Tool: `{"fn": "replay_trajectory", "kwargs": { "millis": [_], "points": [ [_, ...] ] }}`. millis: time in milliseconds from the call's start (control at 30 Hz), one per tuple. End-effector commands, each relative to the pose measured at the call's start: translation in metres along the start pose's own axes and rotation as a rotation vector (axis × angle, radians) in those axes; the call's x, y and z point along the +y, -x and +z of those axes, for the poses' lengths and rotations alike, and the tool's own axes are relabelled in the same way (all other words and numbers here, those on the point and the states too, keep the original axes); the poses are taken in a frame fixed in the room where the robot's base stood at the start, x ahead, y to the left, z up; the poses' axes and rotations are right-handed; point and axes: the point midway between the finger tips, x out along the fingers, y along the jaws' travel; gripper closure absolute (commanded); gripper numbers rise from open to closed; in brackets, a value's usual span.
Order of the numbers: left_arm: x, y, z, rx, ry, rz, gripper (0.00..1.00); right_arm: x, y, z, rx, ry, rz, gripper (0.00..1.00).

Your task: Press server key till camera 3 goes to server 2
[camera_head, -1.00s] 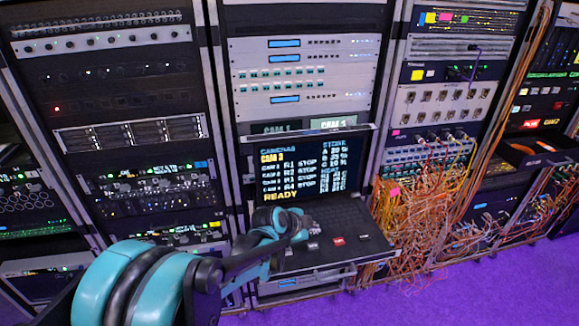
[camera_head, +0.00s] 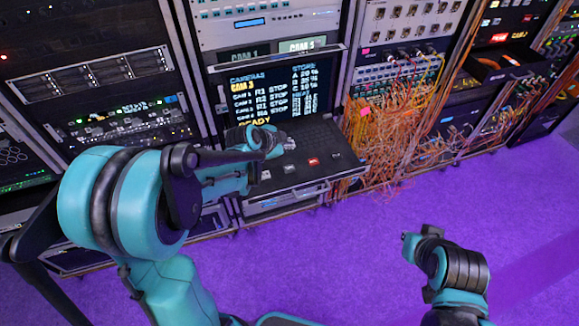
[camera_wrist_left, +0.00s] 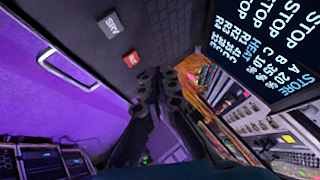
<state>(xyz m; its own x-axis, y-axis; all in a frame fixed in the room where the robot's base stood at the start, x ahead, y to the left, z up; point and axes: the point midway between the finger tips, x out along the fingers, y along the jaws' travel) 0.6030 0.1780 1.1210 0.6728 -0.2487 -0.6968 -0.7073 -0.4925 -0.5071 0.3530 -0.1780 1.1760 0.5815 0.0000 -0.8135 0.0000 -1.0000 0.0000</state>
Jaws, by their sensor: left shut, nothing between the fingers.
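The monitor (camera_head: 275,100) shows a CAMERAS list with a yellow CAM 3 line, rows reading STOP and a yellow READY; the small row text is hard to read. Below it is a dark key panel (camera_head: 318,177). Contact cannot be told.
Racks stand left and right of the monitor. Tangled orange cables (camera_head: 385,140) hang close to the panel's right side. An open drawer (camera_head: 498,66) juts from a rack further right. The purple floor (camera_head: 350,250) in front is clear.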

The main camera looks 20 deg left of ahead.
Motion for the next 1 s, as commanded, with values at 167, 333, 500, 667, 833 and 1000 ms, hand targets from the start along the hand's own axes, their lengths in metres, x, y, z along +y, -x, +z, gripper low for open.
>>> {"fn": "replay_trajectory", "kwargs": {
  "millis": [167, 333, 500, 667, 833, 1000],
  "points": [
    [0.005, -0.007, 0.005, 0.0, 0.0, 0.0, 1.0, 0.0, -0.007, 0.005, 0.0, 0.0, 0.0, 1.0],
    [0.015, -0.021, 0.015, 0.0, 0.0, 0.0, 1.0, 0.0, -0.019, 0.014, 0.0, 0.0, 0.0, 1.0],
    [0.028, -0.038, 0.028, 0.0, 0.0, 0.0, 1.0, 0.0, -0.035, 0.025, 0.0, 0.0, 0.0, 1.0],
    [0.039, -0.054, 0.039, 0.0, 0.0, 0.0, 1.0, 0.0, -0.05, 0.036, 0.0, 0.0, 0.0, 1.0],
    [0.044, -0.061, 0.044, 0.0, 0.0, 0.0, 1.0, 0.0, -0.058, 0.041, 0.0, 0.0, 0.0, 1.0],
    [0.044, -0.061, 0.044, 0.0, 0.0, 0.0, 1.0, 0.0, -0.057, 0.041, 0.0, 0.0, 0.0, 1.0]
  ]
}}
